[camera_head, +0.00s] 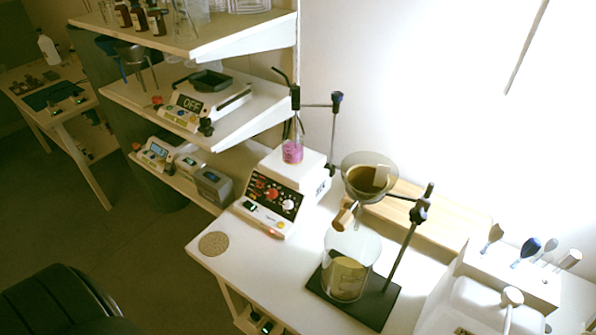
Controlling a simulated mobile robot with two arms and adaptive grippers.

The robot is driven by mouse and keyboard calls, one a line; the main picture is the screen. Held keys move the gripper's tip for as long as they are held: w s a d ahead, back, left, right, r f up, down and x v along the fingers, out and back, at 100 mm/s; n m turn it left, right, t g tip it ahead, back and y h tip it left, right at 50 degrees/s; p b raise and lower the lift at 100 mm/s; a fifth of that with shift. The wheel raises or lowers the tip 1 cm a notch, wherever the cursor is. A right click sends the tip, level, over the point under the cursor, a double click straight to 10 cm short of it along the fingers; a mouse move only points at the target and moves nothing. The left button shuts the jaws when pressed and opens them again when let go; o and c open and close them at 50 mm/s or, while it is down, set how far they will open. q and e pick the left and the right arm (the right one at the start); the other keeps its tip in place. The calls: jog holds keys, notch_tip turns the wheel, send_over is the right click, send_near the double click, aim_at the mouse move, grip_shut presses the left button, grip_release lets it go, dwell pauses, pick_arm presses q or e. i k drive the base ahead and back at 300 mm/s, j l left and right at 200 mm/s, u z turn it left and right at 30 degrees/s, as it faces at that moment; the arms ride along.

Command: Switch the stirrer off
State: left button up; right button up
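The stirrer (276,194) is a white box-shaped device on the white bench, with a dark control panel (272,194) facing front left. The panel has a red knob (272,193) and a pale knob (288,204). A small switch-like part (250,206) with a greenish spot sits at the panel's lower left, too small to read its position. A small orange-red light (275,233) shows on the lower front edge. A flask with pink contents (292,152) is over the stirrer's top, beside a clamp stand. Neither of my grippers is in view.
A funnel (369,176) on a stand is above a glass beaker (350,262), right of the stirrer. A round cork-like mat (214,244) lies at the bench's left corner. Shelves (262,118) behind hold a device reading OFF (191,107). A dark rounded object (60,302) is at lower left.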

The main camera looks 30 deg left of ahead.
aim_at(248, 205)
jog(key=u, duration=1.35)
